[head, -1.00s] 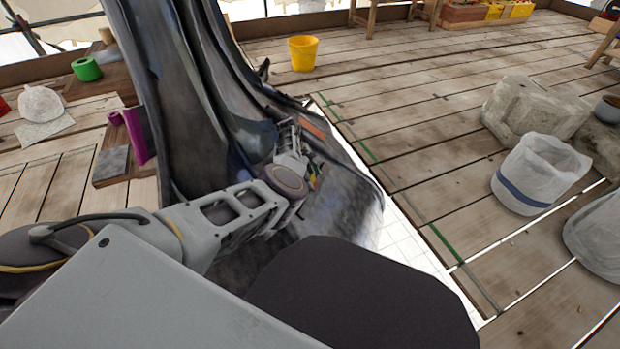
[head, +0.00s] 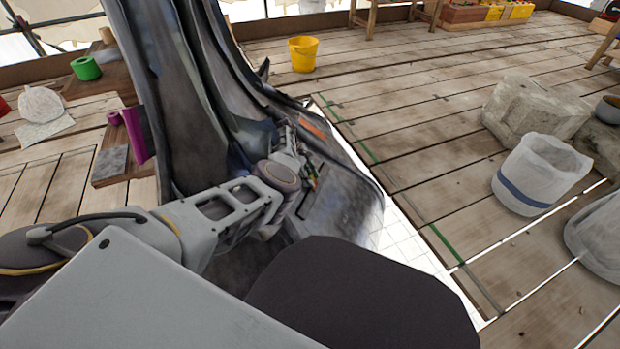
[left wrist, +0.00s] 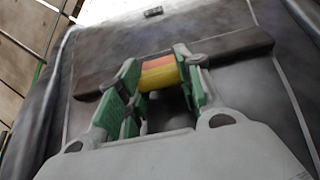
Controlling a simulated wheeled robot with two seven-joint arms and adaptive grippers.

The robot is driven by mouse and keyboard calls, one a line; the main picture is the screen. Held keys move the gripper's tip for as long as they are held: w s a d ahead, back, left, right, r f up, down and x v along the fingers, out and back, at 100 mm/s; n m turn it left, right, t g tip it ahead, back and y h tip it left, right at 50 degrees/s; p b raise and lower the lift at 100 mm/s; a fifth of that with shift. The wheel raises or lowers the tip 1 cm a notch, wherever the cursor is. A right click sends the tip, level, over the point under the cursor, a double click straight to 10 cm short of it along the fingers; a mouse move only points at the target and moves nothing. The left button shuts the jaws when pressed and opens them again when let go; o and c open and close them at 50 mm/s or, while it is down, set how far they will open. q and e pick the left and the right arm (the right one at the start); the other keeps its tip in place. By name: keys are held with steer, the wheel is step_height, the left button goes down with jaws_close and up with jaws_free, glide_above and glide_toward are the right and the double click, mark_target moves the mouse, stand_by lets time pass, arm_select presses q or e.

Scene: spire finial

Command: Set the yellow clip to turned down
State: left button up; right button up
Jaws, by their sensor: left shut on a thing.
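The yellow clip (left wrist: 158,78) shows in the left wrist view as a small yellow piece with an orange-red band, between the green-padded fingers of my left gripper (left wrist: 160,84). The gripper is shut on it. Behind it, a dark bar (left wrist: 235,46) crosses a grey panel. In the head view my left gripper (head: 311,178) is at the foot of the dark spire piece (head: 190,120), over its flared grey lower part. The clip is too small and covered there to tell its tilt. My right gripper is not in view.
An orange strip (head: 313,130) lies on the spire's slope near my gripper. A yellow bucket (head: 303,54) stands on the planks behind. A whitish bucket (head: 540,175) and stone blocks (head: 535,110) stand at right. The planks between are clear.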

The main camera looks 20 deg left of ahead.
arm_select(q)
steer(key=shift+a+f+h, duration=0.1)
steer(key=shift+a+h, duration=0.05)
steer(key=shift+h, duration=0.15)
steer(key=o, duration=1.1)
steer(key=shift+v, duration=6)
